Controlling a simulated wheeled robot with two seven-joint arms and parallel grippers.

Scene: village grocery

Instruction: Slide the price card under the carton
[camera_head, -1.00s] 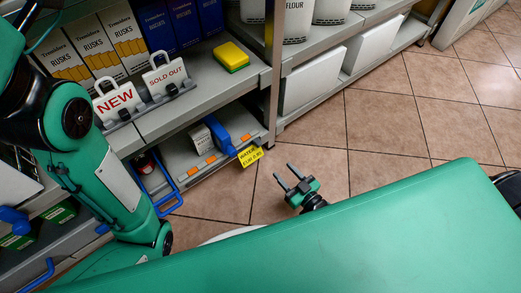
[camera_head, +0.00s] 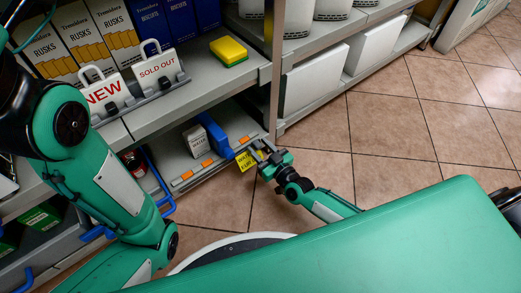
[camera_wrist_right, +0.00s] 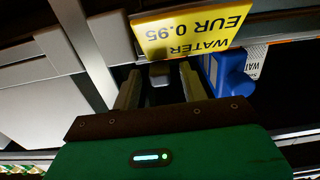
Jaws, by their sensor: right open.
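The yellow price card (camera_head: 245,160) hangs at the front edge of the lower shelf. In the right wrist view the price card (camera_wrist_right: 190,30) reads "WATER EUR 0.95", upside down. A small white carton (camera_head: 197,141) stands upright on the lower shelf, behind and left of the card; part of it shows in the right wrist view (camera_wrist_right: 257,60). My right gripper (camera_head: 261,154) is at the card's right side, fingers toward the shelf. In the wrist view its fingers (camera_wrist_right: 160,88) are apart, close to the card's edge; contact is unclear. My left gripper is out of view.
A blue object (camera_head: 215,136) stands right beside the carton. The shelf edge (camera_head: 205,170) carries orange labels. The tiled floor (camera_head: 390,130) is clear at right.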

